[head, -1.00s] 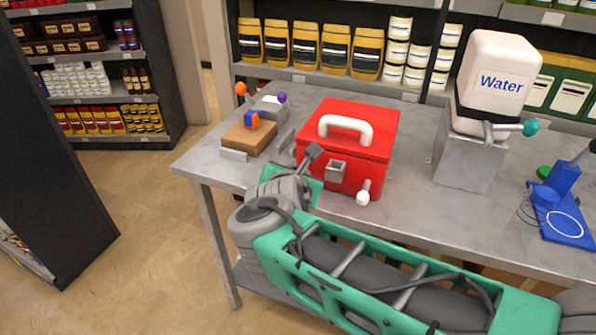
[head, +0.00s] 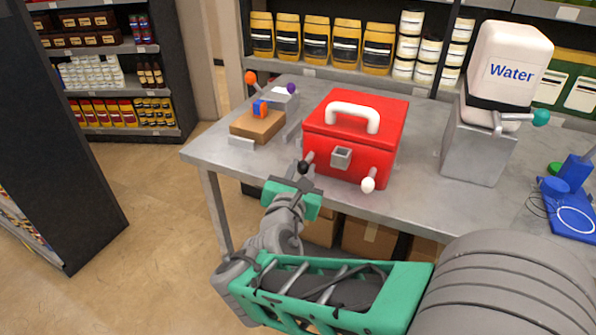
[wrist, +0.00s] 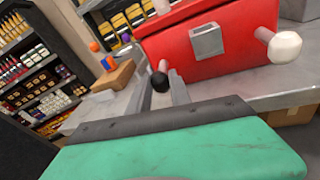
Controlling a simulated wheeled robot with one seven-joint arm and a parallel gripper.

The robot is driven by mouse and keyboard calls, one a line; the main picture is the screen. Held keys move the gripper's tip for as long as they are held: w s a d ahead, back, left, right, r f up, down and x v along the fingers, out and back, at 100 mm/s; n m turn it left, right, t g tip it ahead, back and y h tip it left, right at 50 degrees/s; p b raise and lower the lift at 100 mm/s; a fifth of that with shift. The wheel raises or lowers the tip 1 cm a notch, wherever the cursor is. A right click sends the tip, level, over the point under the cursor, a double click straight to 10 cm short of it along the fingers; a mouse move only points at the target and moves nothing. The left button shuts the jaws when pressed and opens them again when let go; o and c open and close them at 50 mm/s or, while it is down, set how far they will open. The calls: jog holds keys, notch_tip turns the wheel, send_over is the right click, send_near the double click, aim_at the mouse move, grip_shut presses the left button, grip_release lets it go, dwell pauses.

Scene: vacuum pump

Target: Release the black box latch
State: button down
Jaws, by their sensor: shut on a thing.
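A red box (head: 350,137) with a white handle (head: 352,116) stands on the metal table. Its front has a black-knobbed latch (head: 304,166) at left, a square metal fitting (head: 341,157) in the middle and a white-knobbed latch (head: 368,184) at right. The black knob also shows in the wrist view (wrist: 159,82). My gripper (wrist: 162,88) is in front of the box with its fingers on both sides of this knob, shut on the black latch. The white knob (wrist: 284,47) is untouched at its right. The fingers are small and partly hidden in the head view.
A wooden block (head: 258,125) with small coloured parts is left of the box. A water container (head: 508,66) on a metal stand (head: 478,146) and a blue device (head: 566,195) are at right. Stocked shelves are behind. The table's front edge runs below my gripper.

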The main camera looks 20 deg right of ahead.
jog(key=c, duration=1.5)
grip_release()
jog(key=shift+o, duration=0.2)
jog(key=shift+s+a, duration=0.15)
jog(key=f+p+v, duration=0.1)
jog(key=v, duration=0.6)
jog(key=shift+s+r, duration=0.25)
jog(key=shift+r, duration=0.2)
